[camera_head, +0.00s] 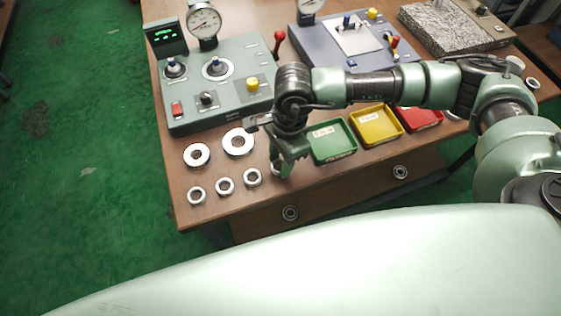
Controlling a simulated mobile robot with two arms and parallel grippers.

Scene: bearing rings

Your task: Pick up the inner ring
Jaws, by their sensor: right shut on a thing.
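My right gripper (283,170) points down at the front of the wooden table, at the right end of a row of small silver rings. It is shut on a small ring (274,168), an inner ring by its size, mostly hidden behind the fingers. I cannot tell whether this ring touches the table. Three more small inner rings lie flat to its left: one close by (252,177), one in the middle (225,187) and one at the far left (196,196). My left gripper is not in view.
Two larger rings, (189,160) and (228,148), lie behind the small ones. Green (336,155), yellow (380,137) and red (424,125) trays stand right of the gripper. A grey-green gauge device (230,103) stands behind. The table's front edge is close.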

